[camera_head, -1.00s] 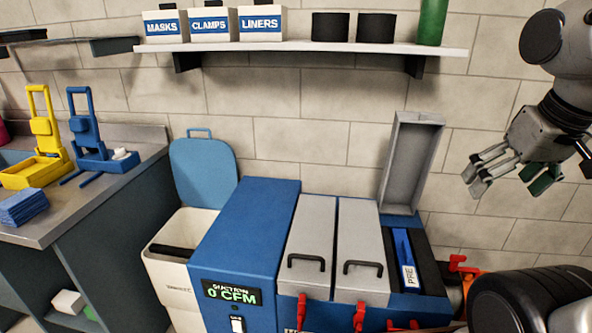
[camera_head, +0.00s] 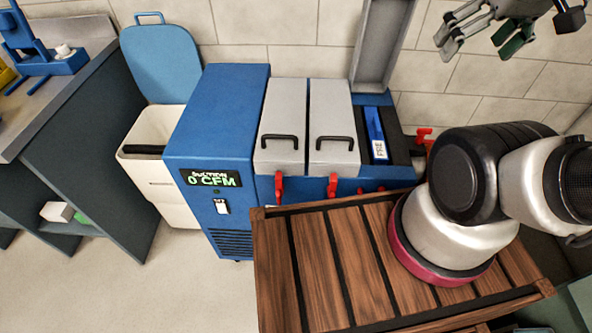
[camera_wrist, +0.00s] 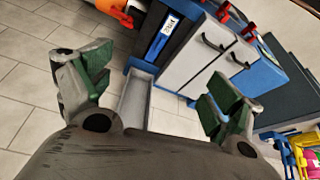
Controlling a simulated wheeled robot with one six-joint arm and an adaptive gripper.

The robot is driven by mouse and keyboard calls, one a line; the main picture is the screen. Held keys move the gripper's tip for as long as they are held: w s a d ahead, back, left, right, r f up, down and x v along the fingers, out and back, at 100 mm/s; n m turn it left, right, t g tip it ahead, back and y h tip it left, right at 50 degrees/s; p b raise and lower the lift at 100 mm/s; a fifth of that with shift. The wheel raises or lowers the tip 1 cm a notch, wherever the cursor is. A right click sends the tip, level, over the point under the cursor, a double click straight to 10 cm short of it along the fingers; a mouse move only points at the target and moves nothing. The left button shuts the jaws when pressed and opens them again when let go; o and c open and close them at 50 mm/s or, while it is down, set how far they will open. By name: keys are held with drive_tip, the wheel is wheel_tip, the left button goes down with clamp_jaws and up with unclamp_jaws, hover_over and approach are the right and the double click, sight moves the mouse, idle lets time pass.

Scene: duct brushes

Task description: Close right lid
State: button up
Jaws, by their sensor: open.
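The right lid (camera_head: 384,42) is a grey shallow tray-like cover. It stands raised, about upright, behind the right slot of the blue machine, its top cut off in the head view. In the wrist view the lid (camera_wrist: 136,98) shows between my fingers, farther off. The open slot holds a blue filter (camera_head: 375,130) with a white label, also seen in the wrist view (camera_wrist: 163,38). My gripper (camera_head: 482,38) is open and empty, to the right of the lid and apart from it.
Two grey lids with black handles, the left one (camera_head: 281,125) and the middle one (camera_head: 334,125), lie shut. Red latches (camera_head: 333,184) line the machine's front. A wooden slatted surface (camera_head: 335,262) lies in front. A white bin (camera_head: 160,150) with a raised blue lid stands left.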

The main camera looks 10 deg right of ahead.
drive_tip(key=shift+f, duration=0.1)
drive_tip(key=c, duration=1.3)
drive_tip(key=shift+w+f+g, duration=0.6)
drive_tip(key=shift+w+f, duration=0.15)
drive_tip(key=shift+w, duration=0.05)
clamp_jaws()
drive_tip(key=w+d+r+t, duration=0.1)
drive_tip(key=w, duration=0.9)
drive_tip(key=w+d+r+t+h, duration=0.1)
drive_tip(key=w, duration=0.9)
drive_tip(key=w+d+r+m, duration=0.1)
drive_tip(key=w+d+r, duration=0.1)
drive_tip(key=w, duration=0.9)
drive_tip(key=shift+w+r+t+h, duration=0.1)
drive_tip(key=shift+t+h, duration=0.2)
drive_tip(key=shift+t, duration=0.1)
drive_tip(key=w+r+t, duration=0.1)
drive_tip(key=w+r, duration=0.1)
drive_tip(key=w+r+m+t, duration=0.1)
drive_tip(key=w+r, duration=0.2)
drive_tip(key=shift+w+a+r, duration=0.1)
drive_tip(key=x, duration=1)
